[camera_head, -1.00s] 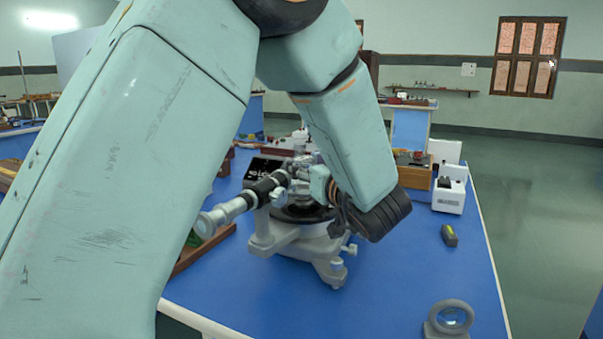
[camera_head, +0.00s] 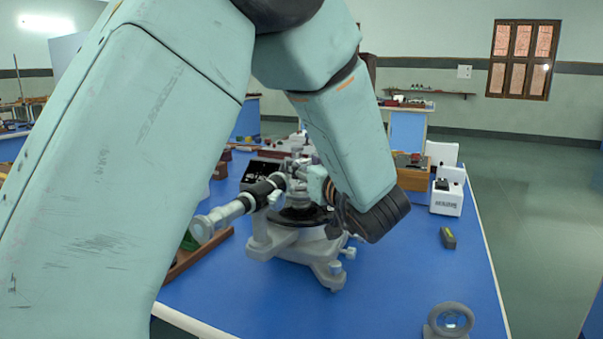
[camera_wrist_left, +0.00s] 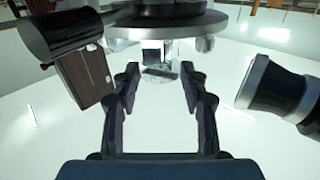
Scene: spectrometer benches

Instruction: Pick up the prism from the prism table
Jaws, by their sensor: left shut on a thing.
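The spectrometer (camera_head: 300,250) stands on the blue bench, its telescope tube (camera_head: 235,207) pointing to the lower left. Its dark round table (camera_head: 303,216) shows partly behind my wrist in the head view. My left gripper (camera_head: 308,185) is at the middle of the spectrometer, its fingertips mostly hidden there. Whether the prism touches the table is unclear. My right gripper is not in view.
A ring-mounted lens (camera_head: 449,320) stands at the bench's front right. A small dark block (camera_head: 448,238) and a white device (camera_head: 447,192) are on the right. A wooden box (camera_head: 412,173) stands behind.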

